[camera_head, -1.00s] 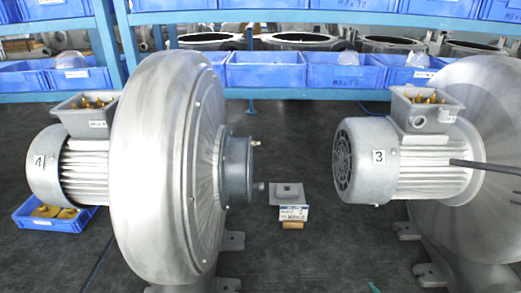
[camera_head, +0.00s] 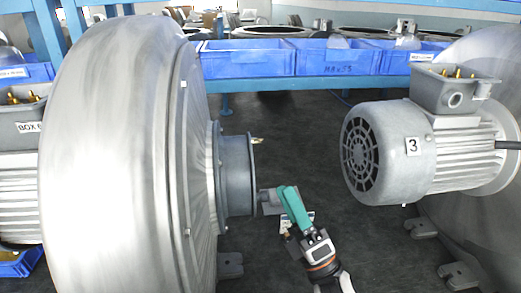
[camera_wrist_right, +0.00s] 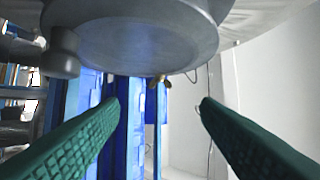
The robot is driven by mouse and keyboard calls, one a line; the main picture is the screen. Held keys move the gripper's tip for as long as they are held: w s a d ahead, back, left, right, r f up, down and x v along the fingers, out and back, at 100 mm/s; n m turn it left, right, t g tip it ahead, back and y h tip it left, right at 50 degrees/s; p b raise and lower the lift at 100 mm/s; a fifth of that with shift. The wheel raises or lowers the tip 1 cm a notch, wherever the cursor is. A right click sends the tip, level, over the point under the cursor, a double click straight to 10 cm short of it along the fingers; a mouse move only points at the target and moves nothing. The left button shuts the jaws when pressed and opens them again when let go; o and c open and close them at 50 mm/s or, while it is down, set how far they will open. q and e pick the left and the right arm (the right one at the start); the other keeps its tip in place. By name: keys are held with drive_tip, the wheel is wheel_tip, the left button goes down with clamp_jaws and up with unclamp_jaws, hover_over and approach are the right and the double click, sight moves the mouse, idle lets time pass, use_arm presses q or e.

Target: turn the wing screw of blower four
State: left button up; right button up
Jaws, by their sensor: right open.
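Blower four (camera_head: 115,150) is the large grey blower at the left in the head view. A round outlet flange (camera_head: 236,175) sticks out from its right side. The small brass wing screw (camera_head: 257,140) sits at the flange's rim. In the right wrist view the wing screw (camera_wrist_right: 160,79) shows below the dark round flange (camera_wrist_right: 130,40), between and beyond my fingertips. My right gripper (camera_head: 287,192) has green fingers and is below and right of the screw, apart from it. In the wrist view its fingers (camera_wrist_right: 159,101) are spread and empty. My left gripper is not in view.
A grey knob (camera_wrist_right: 60,50) hangs beside the flange, near the left finger in the wrist view. Blower three (camera_head: 415,150) stands at the right. Blue bins (camera_head: 320,60) line the shelf behind. The dark floor between the blowers is mostly free.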

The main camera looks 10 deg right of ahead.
sight(260, 142)
drive_tip(key=p+x, duration=0.2)
drive_tip(key=x, duration=0.7)
drive_tip(key=shift+w+r+p, duration=0.1)
drive_tip(key=shift+r+p, duration=0.05)
drive_tip(key=shift+p, duration=0.2)
drive_tip(key=shift+w+a+r, duration=0.25)
drive_tip(key=shift+w+r, duration=0.05)
drive_tip(key=shift+w, duration=0.05)
